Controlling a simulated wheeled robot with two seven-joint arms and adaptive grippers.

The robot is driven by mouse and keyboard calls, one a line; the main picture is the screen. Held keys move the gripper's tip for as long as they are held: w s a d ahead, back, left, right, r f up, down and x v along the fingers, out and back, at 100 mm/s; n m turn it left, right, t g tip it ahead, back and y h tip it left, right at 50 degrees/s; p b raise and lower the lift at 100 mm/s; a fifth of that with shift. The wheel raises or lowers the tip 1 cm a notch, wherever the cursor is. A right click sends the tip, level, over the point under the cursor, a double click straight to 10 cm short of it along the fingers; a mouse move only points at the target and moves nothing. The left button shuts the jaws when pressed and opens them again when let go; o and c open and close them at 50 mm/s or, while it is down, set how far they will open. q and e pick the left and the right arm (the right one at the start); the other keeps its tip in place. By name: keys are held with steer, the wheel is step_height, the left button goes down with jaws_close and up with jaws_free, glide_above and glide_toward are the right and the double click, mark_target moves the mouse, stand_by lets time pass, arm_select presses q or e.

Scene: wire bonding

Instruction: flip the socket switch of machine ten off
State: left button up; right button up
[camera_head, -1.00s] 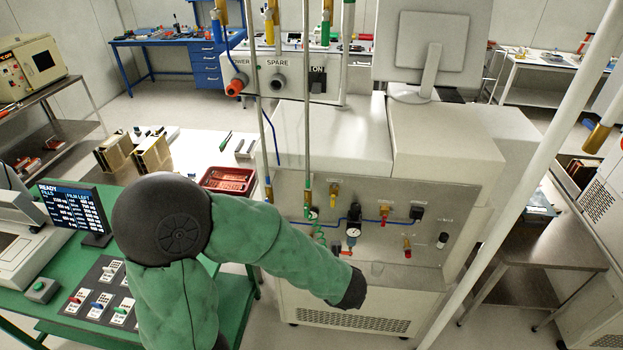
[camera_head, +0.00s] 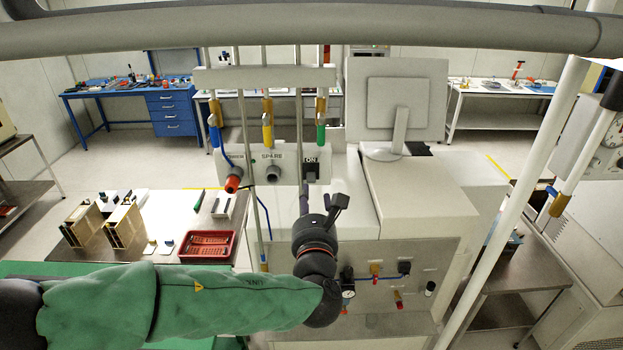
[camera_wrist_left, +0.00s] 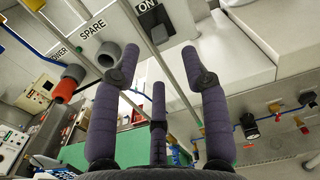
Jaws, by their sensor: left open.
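The socket panel (camera_head: 270,165) is a pale box on the machine's back, with a red-tipped POWER connector (camera_head: 233,180), a grey SPARE socket (camera_head: 272,173) and a dark switch (camera_head: 311,171) under an ON label. The ON label (camera_wrist_left: 148,6) is also at the top of the left wrist view. My left gripper (camera_head: 322,203) is just in front of and below the switch, apart from it. In the left wrist view its dark fingers (camera_wrist_left: 160,62) are spread with nothing between them. No machine number is readable. My right gripper is out of view.
Vertical pipes with yellow, blue and green valve handles (camera_head: 267,134) rise beside the panel. A monitor (camera_head: 395,100) stands on the machine to the right. A thick grey pipe (camera_head: 300,38) crosses the top. A red tray (camera_head: 208,245) lies on the table at left.

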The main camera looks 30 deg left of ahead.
mark_target(311, 179)
arm_select(q)
steer(key=p+x, duration=0.1)
steer(key=x, duration=0.7)
steer(key=shift+a, duration=0.15)
